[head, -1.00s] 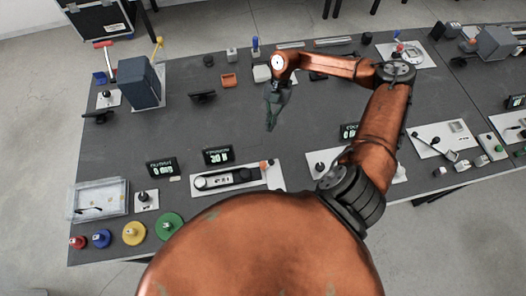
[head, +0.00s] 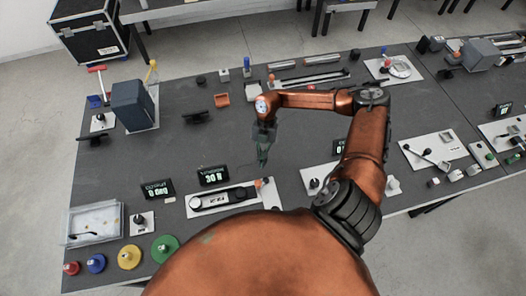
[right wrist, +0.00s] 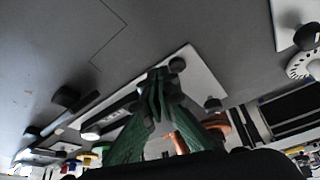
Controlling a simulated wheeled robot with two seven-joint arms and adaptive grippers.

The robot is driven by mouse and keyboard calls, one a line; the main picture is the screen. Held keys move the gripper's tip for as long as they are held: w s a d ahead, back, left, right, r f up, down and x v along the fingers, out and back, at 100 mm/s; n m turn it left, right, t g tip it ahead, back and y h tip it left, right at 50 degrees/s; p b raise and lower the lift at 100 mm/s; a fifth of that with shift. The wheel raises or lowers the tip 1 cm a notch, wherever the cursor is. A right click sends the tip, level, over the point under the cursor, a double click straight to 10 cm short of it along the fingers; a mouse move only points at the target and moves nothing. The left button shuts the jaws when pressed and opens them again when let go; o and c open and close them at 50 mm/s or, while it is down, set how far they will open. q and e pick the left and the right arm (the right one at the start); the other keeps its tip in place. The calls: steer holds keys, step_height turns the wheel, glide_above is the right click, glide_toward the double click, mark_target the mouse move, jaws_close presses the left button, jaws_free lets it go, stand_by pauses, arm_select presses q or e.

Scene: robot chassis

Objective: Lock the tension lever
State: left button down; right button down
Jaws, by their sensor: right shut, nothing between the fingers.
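A white plate (head: 246,205) near the front of the dark table bears a long black and grey lever-like device (head: 222,198) with a small orange part (head: 258,184) at its right end. I take this as the tension lever; its locked state cannot be told. My right gripper (head: 263,163), dark green, is shut and empty, pointing down just behind the plate's right end. In the right wrist view its fingertips (right wrist: 159,84) meet in front of the white plate (right wrist: 206,76), hiding part of the device; contact cannot be told. My left gripper is not in view.
Two small displays (head: 213,176) (head: 157,188) stand behind the plate. A clear tray (head: 93,222) and several coloured discs (head: 165,248) lie to the left. A dark blue block (head: 134,106) stands at back left.

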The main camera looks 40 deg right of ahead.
steer(key=shift+x, duration=0.95)
steer(key=shift+s+a+r+p, duration=0.25)
steer(key=shift+s+a+p, duration=0.2)
steer(key=shift+s+a, duration=0.7)
steer(key=shift+a, duration=0.45)
